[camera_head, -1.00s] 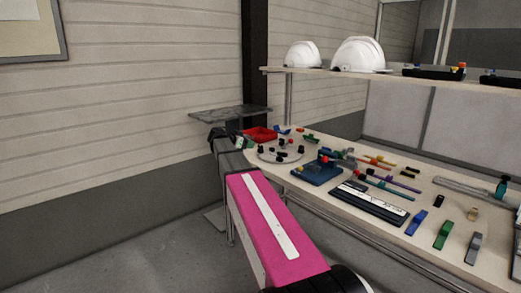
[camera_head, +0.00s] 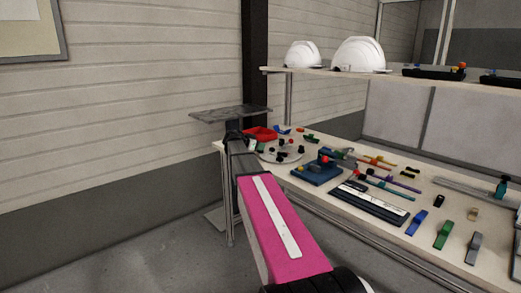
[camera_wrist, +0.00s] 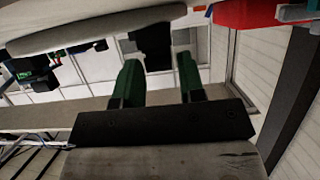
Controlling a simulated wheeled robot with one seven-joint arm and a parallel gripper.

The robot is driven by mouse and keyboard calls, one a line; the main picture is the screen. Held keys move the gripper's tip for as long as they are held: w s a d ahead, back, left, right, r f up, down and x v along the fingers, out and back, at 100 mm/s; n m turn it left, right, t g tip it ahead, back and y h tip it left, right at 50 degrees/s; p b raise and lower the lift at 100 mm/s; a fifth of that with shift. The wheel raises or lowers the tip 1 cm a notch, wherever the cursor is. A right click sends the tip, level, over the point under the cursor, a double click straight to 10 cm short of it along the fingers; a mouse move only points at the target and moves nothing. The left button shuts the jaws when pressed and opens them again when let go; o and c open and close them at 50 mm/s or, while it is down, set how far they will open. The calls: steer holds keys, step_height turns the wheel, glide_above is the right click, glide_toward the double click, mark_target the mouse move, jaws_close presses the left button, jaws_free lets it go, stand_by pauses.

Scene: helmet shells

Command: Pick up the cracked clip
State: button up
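My gripper (camera_wrist: 158,82) shows two green fingers standing apart in the wrist view, whose picture appears upside down. A black piece (camera_wrist: 152,44) is at the fingertips, in line with the gap. I cannot tell whether the fingers touch it. In the head view, my gripper (camera_head: 236,137) is small and partly hidden by the arm, at the far left end of the table, beside a round plate (camera_head: 268,155) with several small dark and red pieces. The plate's pale edge also crosses the top of the wrist view (camera_wrist: 85,32). No crack is visible, so I cannot tell which piece is the cracked clip.
A red tray (camera_head: 262,133) is just behind the round plate. A blue fixture (camera_head: 316,174), a black-and-white case (camera_head: 370,203) and blue, green and grey pieces (camera_head: 443,236) lie along the table. White helmets (camera_head: 358,55) stand on the shelf above. A grey platform (camera_head: 225,113) is behind my gripper.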

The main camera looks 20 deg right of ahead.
steer(key=c, duration=0.5)
